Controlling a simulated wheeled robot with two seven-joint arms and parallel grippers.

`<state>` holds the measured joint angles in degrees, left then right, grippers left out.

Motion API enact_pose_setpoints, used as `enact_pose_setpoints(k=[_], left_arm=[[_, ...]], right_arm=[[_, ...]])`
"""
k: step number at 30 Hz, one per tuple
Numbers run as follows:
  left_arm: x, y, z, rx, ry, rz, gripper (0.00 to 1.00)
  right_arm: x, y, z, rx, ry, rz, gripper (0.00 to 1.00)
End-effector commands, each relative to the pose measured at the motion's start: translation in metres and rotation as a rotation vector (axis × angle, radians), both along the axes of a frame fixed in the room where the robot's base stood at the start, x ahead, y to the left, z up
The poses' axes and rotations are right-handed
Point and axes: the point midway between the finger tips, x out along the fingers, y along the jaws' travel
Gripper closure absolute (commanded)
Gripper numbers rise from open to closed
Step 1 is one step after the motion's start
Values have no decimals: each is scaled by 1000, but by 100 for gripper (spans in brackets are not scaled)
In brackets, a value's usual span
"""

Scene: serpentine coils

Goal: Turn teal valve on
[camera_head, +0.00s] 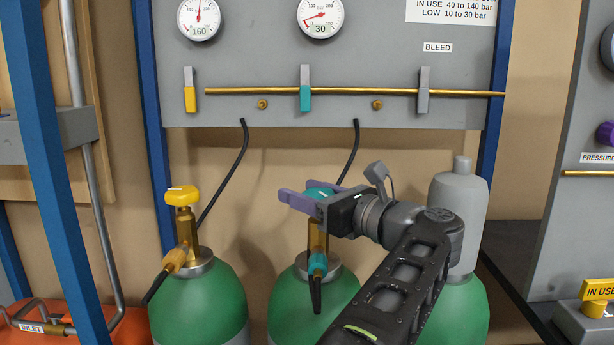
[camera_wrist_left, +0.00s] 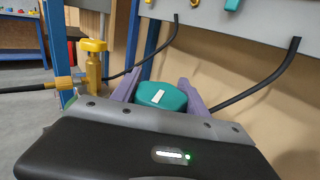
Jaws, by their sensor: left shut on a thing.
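The teal valve (camera_head: 321,186) is the knob on top of the middle green cylinder (camera_head: 312,300). My left gripper (camera_head: 299,194), with purple fingers, is shut on the teal knob from the right side. In the left wrist view the teal knob (camera_wrist_left: 160,97), with a white mark on top, sits between the two purple fingers. The brass stem below the knob is partly hidden by my gripper in the head view. A teal hose fitting (camera_head: 317,264) with a black hose hangs on the stem's front. My right gripper is in neither view.
A yellow-knobbed valve (camera_head: 182,196) tops the left green cylinder (camera_head: 198,305). A capped cylinder (camera_head: 458,210) stands to the right behind my arm. Above is a grey panel (camera_head: 340,60) with two gauges and yellow, teal and grey levers. Black hoses (camera_head: 225,180) run from the panel.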

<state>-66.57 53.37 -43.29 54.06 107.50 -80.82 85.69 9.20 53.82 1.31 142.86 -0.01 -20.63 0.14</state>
Motion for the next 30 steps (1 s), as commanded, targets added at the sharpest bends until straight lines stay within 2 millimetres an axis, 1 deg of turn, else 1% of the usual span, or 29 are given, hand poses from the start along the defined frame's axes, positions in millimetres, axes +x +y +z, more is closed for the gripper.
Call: enact_pose_setpoints(k=[1, 3, 15, 16, 24, 30], left_arm=[[0, -1, -1, 3, 5, 6, 88], [0, -1, -1, 1, 4, 13, 88], [-1, 1, -1, -3, -2, 21, 88], [-1, 1, -1, -3, -2, 21, 47], [-2, 1, 1, -3, -4, 20, 26], [-2, 1, 1, -4, -5, 19, 26]], right_arm=[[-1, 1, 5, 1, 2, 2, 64], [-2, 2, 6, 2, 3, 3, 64], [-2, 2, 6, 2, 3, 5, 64], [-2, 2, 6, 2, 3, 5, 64], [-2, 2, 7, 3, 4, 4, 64], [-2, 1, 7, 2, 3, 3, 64]])
